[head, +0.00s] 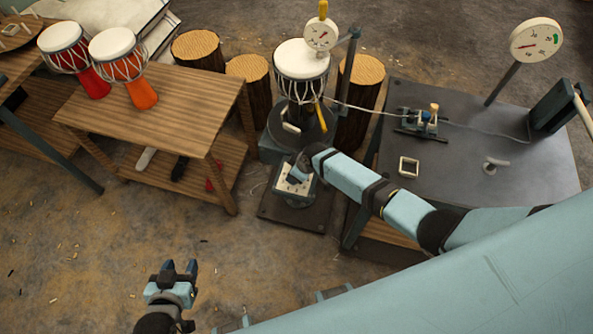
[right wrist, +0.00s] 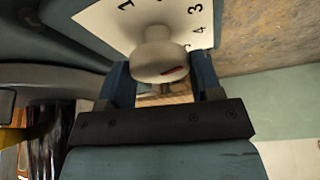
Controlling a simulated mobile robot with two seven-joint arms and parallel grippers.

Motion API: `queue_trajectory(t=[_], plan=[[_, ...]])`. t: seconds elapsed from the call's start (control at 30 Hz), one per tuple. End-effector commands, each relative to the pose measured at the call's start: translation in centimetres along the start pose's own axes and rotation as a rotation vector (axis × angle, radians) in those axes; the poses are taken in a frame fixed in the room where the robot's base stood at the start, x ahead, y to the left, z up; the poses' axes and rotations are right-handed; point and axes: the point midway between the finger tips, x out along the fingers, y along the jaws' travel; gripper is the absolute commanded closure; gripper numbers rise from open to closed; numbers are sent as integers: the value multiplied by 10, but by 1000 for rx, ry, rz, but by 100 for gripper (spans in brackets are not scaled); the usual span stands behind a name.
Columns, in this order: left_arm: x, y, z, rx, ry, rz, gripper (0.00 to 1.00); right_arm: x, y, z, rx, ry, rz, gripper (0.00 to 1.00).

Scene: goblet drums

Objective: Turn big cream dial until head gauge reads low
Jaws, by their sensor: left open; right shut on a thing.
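The big cream dial (right wrist: 160,55) sits on a white numbered plate (right wrist: 105,18), with a red mark on its rim. My right gripper (right wrist: 162,82) is shut on the dial, one finger on each side. In the head view my right gripper (head: 302,170) is over the plate (head: 294,186), and the dial is mostly hidden there. A round white gauge (head: 321,34) with a red needle stands over the white-headed drum (head: 301,62); its reading is too small to tell. My left gripper (head: 180,268) is open and empty above the floor.
A larger gauge (head: 537,40), with a red needle and a green mark, stands on a post at the dark table (head: 470,180). Log stumps (head: 361,80) stand behind the drum.

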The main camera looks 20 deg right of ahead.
Motion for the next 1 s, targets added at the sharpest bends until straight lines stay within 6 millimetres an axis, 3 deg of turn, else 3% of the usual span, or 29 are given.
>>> queue_trajectory(t=[0.1, 0.13, 0.2, 0.23, 0.53, 0.67, 1.0], plan=[[0, 0, 2, 0, -3, 0, 52, 0, 0, 0, -1, 1, -1, 65], [0, 0, 2, 0, -3, 0, 52, 0, 0, 0, -1, 1, -1, 36], [0, 0, 2, 0, -4, 0, 52, 0, 0, 0, -1, 1, -1, 20], [0, 0, 2, 0, -4, 0, 52, 0, 0, 0, -1, 1, -1, 17], [0, 0, 1, 0, -2, 0, 52, -2, 0, 0, -1, 0, 0, 17], [-2, 0, -3, 0, -1, -1, 52, -13, 0, 0, -2, 1, 0, 17], [-8, 0, -12, 0, 3, -1, 52, -86, 0, 0, -3, 2, 1, 17]])
